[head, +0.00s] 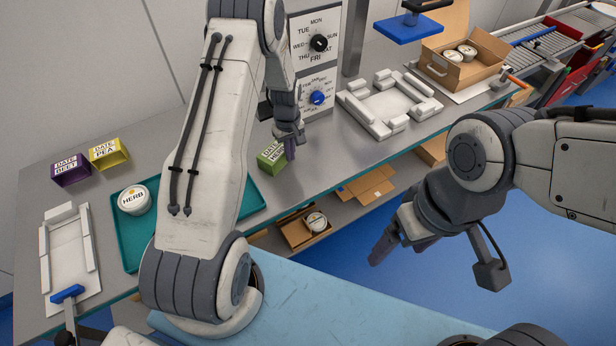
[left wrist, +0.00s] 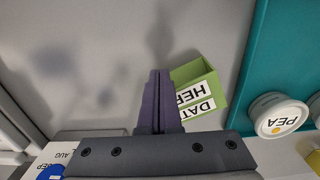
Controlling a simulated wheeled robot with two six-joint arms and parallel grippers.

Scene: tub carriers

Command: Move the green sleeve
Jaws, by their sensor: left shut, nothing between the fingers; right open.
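The green sleeve (head: 271,157), labelled DATE HERB, lies on the grey counter just right of the teal tray. In the left wrist view the green sleeve (left wrist: 207,80) shows its open side beside my fingers. My left gripper (head: 290,150) is shut and empty, with its fingertips close against the sleeve's right side. In the left wrist view, the shut fingers (left wrist: 158,95) overlap the sleeve's edge; I cannot tell whether they touch it. My right gripper (head: 384,246) is open and empty, out over the blue floor in front of the counter.
The teal tray (head: 129,254) holds a HERB tub (head: 134,200); a PEA tub (left wrist: 279,116) shows in the wrist view. Purple (head: 71,170) and yellow (head: 108,153) sleeves stand at the left. A day dial (head: 318,43) and white fixture (head: 390,105) stand right of the green sleeve.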

